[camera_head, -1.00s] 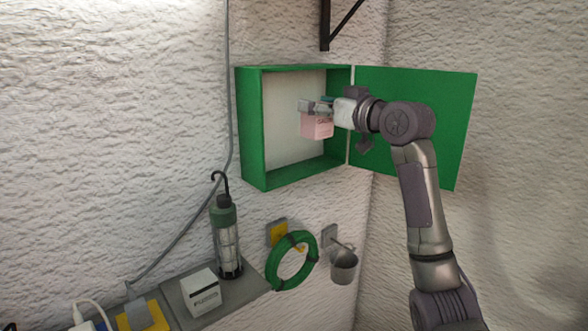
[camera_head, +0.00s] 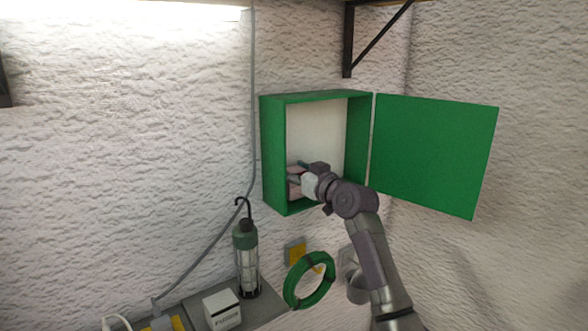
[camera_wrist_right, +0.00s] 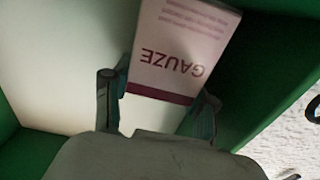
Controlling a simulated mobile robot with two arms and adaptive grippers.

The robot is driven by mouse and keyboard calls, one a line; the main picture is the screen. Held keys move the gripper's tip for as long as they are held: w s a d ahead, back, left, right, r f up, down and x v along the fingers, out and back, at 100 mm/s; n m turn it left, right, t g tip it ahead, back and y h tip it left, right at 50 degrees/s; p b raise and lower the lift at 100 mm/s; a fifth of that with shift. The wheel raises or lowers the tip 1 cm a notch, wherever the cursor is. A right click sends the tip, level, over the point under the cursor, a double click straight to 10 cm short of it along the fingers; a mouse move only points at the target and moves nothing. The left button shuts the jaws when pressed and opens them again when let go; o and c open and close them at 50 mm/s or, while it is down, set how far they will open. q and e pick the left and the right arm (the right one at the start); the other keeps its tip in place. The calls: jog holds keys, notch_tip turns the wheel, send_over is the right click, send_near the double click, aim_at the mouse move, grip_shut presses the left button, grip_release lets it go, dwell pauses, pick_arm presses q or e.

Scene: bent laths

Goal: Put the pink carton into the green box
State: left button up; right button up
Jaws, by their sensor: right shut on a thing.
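The green box (camera_head: 273,160) is fixed to the wall, with its door (camera_head: 435,155) swung open to the right. My right gripper (camera_head: 297,181) is inside the lower left part of the box opening, shut on the pink carton (camera_head: 294,188). In the right wrist view the carton (camera_wrist_right: 183,45) shows the word "GAUZE" and sits between the fingers of the gripper (camera_wrist_right: 160,105). The box's green walls and pale back lie around it. The gripper hides most of the carton in the head view; whether it touches the box floor cannot be told. My left gripper is not in view.
Below the box are a green hose coil (camera_head: 309,280), a lamp with a hook (camera_head: 246,262) and a small white carton (camera_head: 221,309) on a grey shelf (camera_head: 262,312). A grey cable (camera_head: 253,100) runs down the wall left of the box. A black bracket (camera_head: 348,45) is above.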

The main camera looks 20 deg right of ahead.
jog(key=shift+f, duration=0.35)
jog(key=shift+f, duration=0.15)
jog(key=o, duration=0.9)
jog(key=shift+c, duration=0.2)
